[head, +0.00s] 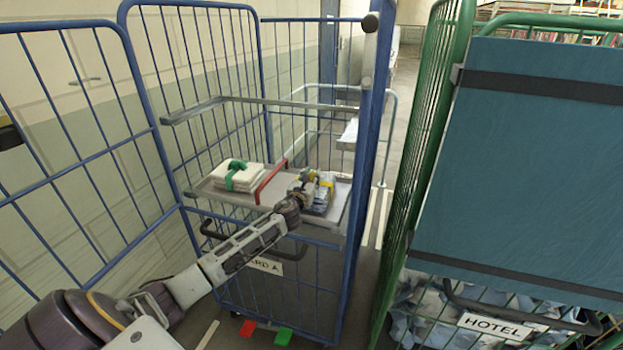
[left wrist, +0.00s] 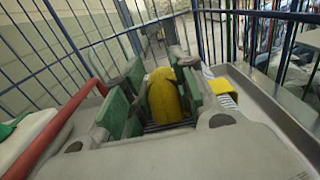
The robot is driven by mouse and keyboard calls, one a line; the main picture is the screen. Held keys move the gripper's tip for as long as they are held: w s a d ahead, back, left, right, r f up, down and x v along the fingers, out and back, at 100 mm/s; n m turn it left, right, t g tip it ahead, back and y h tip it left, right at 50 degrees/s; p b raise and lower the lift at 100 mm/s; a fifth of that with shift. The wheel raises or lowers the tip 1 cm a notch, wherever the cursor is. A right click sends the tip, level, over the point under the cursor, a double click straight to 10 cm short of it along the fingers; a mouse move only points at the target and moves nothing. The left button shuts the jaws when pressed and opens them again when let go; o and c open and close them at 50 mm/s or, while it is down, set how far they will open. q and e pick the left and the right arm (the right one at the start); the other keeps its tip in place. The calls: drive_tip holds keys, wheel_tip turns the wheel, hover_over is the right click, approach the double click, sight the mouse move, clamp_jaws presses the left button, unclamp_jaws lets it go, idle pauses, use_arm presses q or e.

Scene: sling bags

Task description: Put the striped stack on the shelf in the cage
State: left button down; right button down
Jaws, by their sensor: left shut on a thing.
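The striped stack (head: 319,205), pale and bluish with a yellow band, is at the right part of the shelf (head: 343,205) in the blue cage. It is right of the red divider (head: 270,180). My left gripper (head: 310,183) reaches in over the shelf and is shut on the stack. In the left wrist view the yellow band (left wrist: 164,94) is between the green finger pads, and the gripper hides most of the stack. I cannot tell whether the stack rests fully on the shelf. My right gripper is not in view.
A white stack with a green band (head: 238,177) lies left of the divider. An upper frame bar (head: 270,101) crosses the cage above. A green cage (head: 415,180) with a blue cover and a HOTEL sign stands close on the right.

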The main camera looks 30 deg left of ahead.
use_arm(q)
drive_tip(key=c, duration=1.1)
unclamp_jaws()
drive_tip(key=shift+c, duration=0.2)
drive_tip(key=shift+f, duration=0.1)
drive_tip(key=v, duration=1.2)
drive_tip(key=shift+b, duration=0.35)
